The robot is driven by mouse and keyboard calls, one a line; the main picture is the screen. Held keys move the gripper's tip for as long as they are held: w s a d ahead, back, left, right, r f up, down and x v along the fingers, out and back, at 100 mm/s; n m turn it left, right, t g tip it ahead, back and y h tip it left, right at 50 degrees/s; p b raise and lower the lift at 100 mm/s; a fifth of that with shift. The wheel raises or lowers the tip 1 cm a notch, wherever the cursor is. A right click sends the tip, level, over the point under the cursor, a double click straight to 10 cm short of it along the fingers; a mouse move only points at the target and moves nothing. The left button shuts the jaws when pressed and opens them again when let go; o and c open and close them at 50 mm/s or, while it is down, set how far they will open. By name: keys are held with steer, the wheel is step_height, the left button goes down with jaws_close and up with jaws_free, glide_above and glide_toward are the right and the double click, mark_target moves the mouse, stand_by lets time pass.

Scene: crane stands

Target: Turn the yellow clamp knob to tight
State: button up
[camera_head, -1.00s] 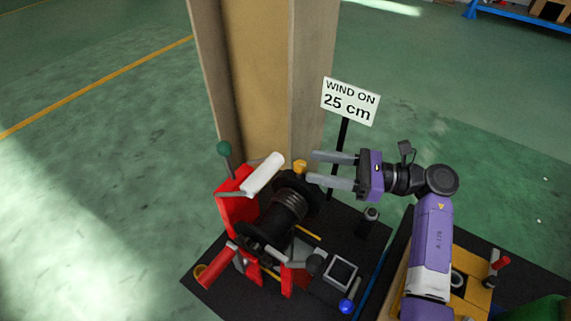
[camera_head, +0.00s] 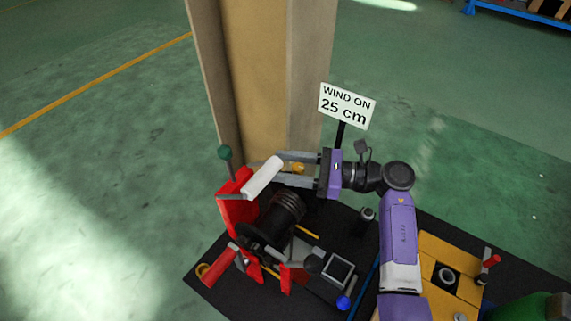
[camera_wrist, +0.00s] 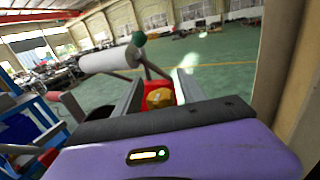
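The yellow clamp knob (camera_head: 297,168) sits at the top of the red winch stand (camera_head: 238,208), by the black drum (camera_head: 283,212). My gripper (camera_head: 281,169) is open, with its two grey fingers reaching left on either side of the knob. In the wrist view the knob (camera_wrist: 159,98) lies between the fingers (camera_wrist: 157,93), with a gap visible on each side. I cannot tell whether either finger touches it. The knob's tight marking cannot be seen.
A white crank handle (camera_head: 262,177) and a green-knobbed lever (camera_head: 225,153) stand just left of my fingertips. A wooden post (camera_head: 262,80) rises behind. A sign (camera_head: 347,106) reading "WIND ON 25 cm" stands behind my gripper. A small display box (camera_head: 338,268) is lower right.

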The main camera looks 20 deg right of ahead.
jaws_close()
steer(key=shift+m+t, duration=0.3)
steer(key=shift+t, duration=0.1)
steer(key=shift+w+d+m+t+h, duration=0.15)
steer(key=shift+d+m+t+h, duration=0.05)
steer(key=shift+m+t+h, duration=0.8)
steer(key=m+t+h, duration=0.1)
steer(key=m+t+h+p, duration=0.1)
steer(key=h, duration=0.1)
steer(key=m+t+h+p, duration=0.1)
steer(key=h, duration=0.1)
steer(key=shift+w+d+r+m+t, duration=0.2)
steer(key=shift+w+d+m+t, duration=0.1)
steer(key=shift+w+d+f+m+t+h+p, duration=0.1)
steer(key=shift+d+m+t+h+p, duration=0.15)
steer(key=shift+m+h+p, duration=0.55)
steer(key=shift+w+d+m+t+h+p, duration=0.1)
steer(key=shift+m+t+h+p, duration=0.3)
steer(key=shift+h, duration=0.75)
steer(key=shift+d+f+m+t+h+p, duration=0.1)
steer(key=shift+d+m+t+h+p, duration=0.1)
steer(key=shift+m+h+p, duration=0.45)
steer(key=shift+d+m+h, duration=0.1)
steer(key=shift+m+h, duration=0.25)
steer(key=shift+h, duration=0.45)
steer(key=shift+o, duration=0.2)
jaws_free()
